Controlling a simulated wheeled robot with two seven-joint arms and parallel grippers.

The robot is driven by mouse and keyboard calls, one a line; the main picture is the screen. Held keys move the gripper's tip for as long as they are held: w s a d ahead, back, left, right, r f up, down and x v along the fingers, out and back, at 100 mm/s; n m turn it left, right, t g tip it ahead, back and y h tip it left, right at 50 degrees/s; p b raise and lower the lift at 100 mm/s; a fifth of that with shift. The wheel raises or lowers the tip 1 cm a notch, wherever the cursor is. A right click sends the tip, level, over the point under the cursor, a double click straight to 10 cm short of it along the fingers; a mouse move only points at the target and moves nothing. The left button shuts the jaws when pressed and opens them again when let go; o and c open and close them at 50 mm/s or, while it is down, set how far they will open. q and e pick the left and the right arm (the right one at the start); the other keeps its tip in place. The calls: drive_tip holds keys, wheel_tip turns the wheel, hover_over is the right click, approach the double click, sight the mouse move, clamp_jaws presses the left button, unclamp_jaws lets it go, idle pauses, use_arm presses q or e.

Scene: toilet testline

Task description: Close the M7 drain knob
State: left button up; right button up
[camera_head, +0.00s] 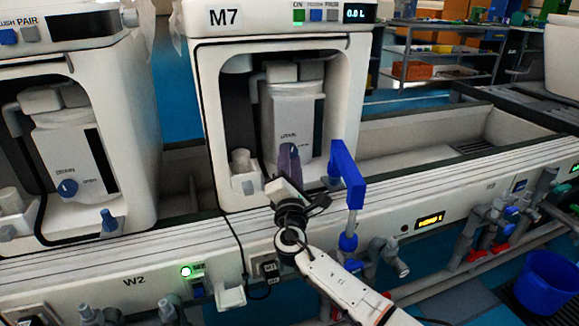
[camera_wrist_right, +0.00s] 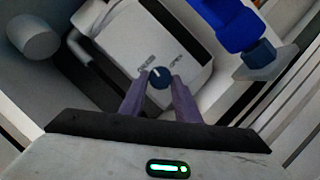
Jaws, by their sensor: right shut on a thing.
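The M7 unit (camera_head: 209,100) is a white housing with an open front bay in the middle of the head view. Inside it stands a white tank (camera_head: 306,110) with a DRAIN label. The drain knob (camera_wrist_right: 159,78) is small, round and dark blue with a white mark, and shows between my fingers in the right wrist view. My right gripper (camera_head: 289,152) reaches into the bay, and its purple fingers are shut on the knob from both sides. In the right wrist view the gripper (camera_wrist_right: 159,80) is seen from behind. The gripper mostly hides the knob in the head view. My left gripper is out of view.
A blue angled pipe (camera_head: 346,176) stands just right of my right gripper. A grey cylinder (camera_head: 240,161) sits left in the bay. A neighbouring unit (camera_head: 140,120) with its own blue drain knob (camera_head: 67,188) is at left. An open trough (camera_head: 425,136) lies to the right.

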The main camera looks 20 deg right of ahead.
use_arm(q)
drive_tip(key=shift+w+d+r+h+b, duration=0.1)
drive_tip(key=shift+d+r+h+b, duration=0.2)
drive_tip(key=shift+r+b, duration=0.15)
use_arm(e)
drive_tip(key=shift+f+n+t, duration=0.1)
drive_tip(key=shift+n+t, duration=0.3)
drive_tip(key=shift+n, duration=0.7)
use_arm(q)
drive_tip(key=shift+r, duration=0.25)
use_arm(e)
drive_tip(key=shift+d, duration=0.1)
drive_tip(key=o, duration=1)
drive_tip(key=shift+o, duration=0.2)
drive_tip(key=shift+s, duration=0.1)
drive_tip(key=p+v, duration=0.2)
drive_tip(key=v, duration=0.7)
drive_tip(key=shift+s, duration=0.15)
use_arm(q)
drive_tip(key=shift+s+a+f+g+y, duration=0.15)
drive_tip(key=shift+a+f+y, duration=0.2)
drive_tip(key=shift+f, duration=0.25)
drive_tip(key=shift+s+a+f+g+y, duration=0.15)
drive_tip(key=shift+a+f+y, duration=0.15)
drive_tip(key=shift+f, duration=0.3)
use_arm(e)
drive_tip(key=shift+s+f, duration=0.1)
drive_tip(key=shift+s, duration=0.3)
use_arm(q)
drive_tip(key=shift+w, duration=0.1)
